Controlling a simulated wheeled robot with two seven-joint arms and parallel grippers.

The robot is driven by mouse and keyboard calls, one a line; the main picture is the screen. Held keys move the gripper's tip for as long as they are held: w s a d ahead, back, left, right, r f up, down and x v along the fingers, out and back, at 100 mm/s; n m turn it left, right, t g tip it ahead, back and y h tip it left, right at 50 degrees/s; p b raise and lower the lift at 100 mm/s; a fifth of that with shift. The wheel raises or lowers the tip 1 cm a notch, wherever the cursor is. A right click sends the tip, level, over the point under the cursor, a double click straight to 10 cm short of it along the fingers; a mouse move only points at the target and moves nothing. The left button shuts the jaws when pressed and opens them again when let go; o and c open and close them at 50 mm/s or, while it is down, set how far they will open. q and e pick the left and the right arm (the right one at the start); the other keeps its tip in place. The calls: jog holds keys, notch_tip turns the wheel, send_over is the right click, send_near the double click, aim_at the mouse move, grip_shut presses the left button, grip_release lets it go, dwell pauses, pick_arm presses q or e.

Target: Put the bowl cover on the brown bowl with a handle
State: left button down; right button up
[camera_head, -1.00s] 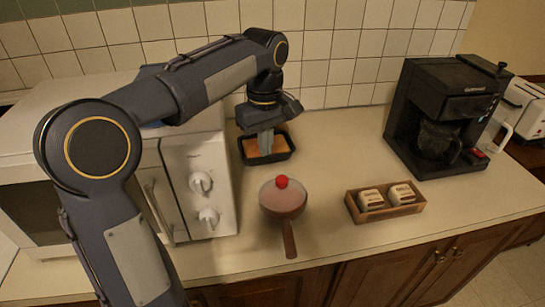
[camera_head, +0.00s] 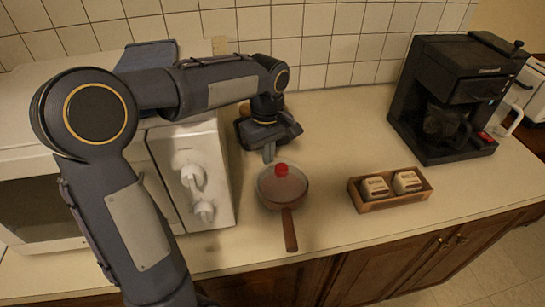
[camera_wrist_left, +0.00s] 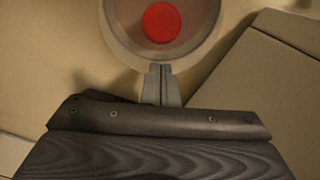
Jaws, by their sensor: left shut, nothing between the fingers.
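The brown bowl (camera_head: 269,204) stands on the counter with its handle (camera_head: 290,230) pointing to the front edge. A pale, see-through bowl cover (camera_head: 290,186) with a red knob (camera_head: 281,170) lies over the bowl's top. In the left wrist view, the cover (camera_wrist_left: 120,22) and red knob (camera_wrist_left: 161,22) show at the top, partly cut off. My left gripper (camera_head: 268,160) is shut and empty, just behind the bowl's far rim. Its fingertips (camera_wrist_left: 160,68) appear close to the rim; contact cannot be told. My right gripper is not in view.
A white microwave (camera_head: 190,165) stands close on the left. A wooden tray (camera_head: 395,201) with two small jars is on the right, before a black coffee maker (camera_head: 450,90). A dark tray behind my left gripper is mostly hidden. Counter between bowl and wooden tray is clear.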

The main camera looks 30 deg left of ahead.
aim_at(277, 164)
pick_arm(q)
jog(key=shift+s+d+r, duration=0.1)
jog(key=shift+s+d, duration=0.45)
jog(key=shift+d, duration=0.4)
jog(key=shift+s, duration=0.1)
jog(key=shift+s+d, duration=0.45)
jog(key=shift+d, duration=0.35)
